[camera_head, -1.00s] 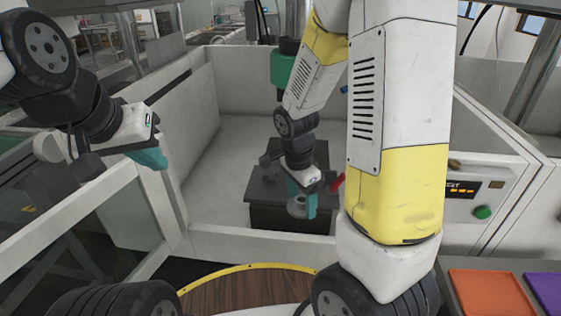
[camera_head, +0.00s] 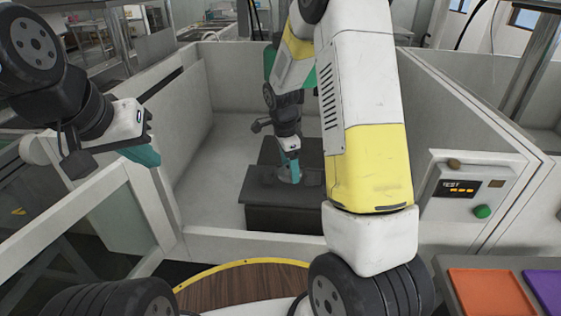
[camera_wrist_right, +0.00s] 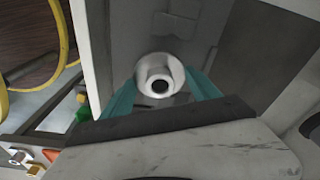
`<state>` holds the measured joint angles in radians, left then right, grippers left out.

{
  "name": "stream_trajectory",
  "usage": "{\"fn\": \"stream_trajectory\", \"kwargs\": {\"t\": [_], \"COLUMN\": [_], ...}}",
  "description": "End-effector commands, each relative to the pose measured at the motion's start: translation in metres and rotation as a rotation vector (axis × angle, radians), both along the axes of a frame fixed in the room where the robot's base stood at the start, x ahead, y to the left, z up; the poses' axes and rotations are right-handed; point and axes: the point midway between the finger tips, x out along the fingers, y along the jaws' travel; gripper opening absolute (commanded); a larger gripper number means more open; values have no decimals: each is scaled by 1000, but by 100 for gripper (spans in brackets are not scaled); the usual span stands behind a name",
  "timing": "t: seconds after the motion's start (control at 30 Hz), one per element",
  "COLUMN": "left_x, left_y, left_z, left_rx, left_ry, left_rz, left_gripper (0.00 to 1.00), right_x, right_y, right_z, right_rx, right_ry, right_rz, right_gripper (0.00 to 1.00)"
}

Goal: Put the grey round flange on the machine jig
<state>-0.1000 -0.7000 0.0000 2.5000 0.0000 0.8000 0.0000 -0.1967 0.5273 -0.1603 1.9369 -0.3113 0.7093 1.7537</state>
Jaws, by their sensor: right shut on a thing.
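My right gripper (camera_head: 289,176) is shut on the grey round flange (camera_wrist_right: 160,78). In the right wrist view, the flange is a pale ring with a raised hub and dark bore between the teal fingers. In the head view the fingers mostly hide it. The dark machine jig (camera_head: 280,218) is a block inside the white-walled machine. The flange is over the jig's top; I cannot tell whether it touches. My left gripper (camera_head: 142,154) hangs at the left, outside the machine, apart from the jig. Its fingers show edge-on.
The machine's front wall (camera_head: 250,245) and side walls surround the jig. A control panel (camera_head: 465,195) with a green button (camera_head: 482,211) is at the right. Orange (camera_head: 490,292) and purple (camera_head: 548,290) trays lie at the lower right. A round wooden top (camera_head: 245,290) is in front.

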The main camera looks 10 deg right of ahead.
Motion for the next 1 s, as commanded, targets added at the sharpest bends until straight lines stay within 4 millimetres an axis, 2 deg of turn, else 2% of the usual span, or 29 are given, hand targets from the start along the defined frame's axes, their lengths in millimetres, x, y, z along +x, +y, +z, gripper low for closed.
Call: {"fn": "stream_trajectory", "kwargs": {"t": [0.13, 0.37, 0.73, 0.77, 0.87, 1.0], "left_x": [0, 0, 0, 0, 0, 0], "left_y": [0, 0, 0, 0, 0, 0], "left_z": [0, 0, 0, 0, 0, 0], "left_rx": [0, 0, 0, 0, 0, 0], "left_ry": [0, 0, 0, 0, 0, 0], "left_rz": [0, 0, 0, 0, 0, 0], "left_gripper": [0, 0, 0, 0, 0, 0], "right_x": [11, 10, 10, 10, 10, 10], "right_y": [-2, -1, -1, -1, -1, -1], "right_z": [-1, -35, -39, -39, -39, -39], "right_rx": [0, 0, 0, 0, 0, 0], "right_ry": [0, 2, 0, 0, 0, 0], "right_rz": [-2, 0, 0, 0, -1, -1], "right_gripper": [21, 21, 21, 74, 92, 92]}}
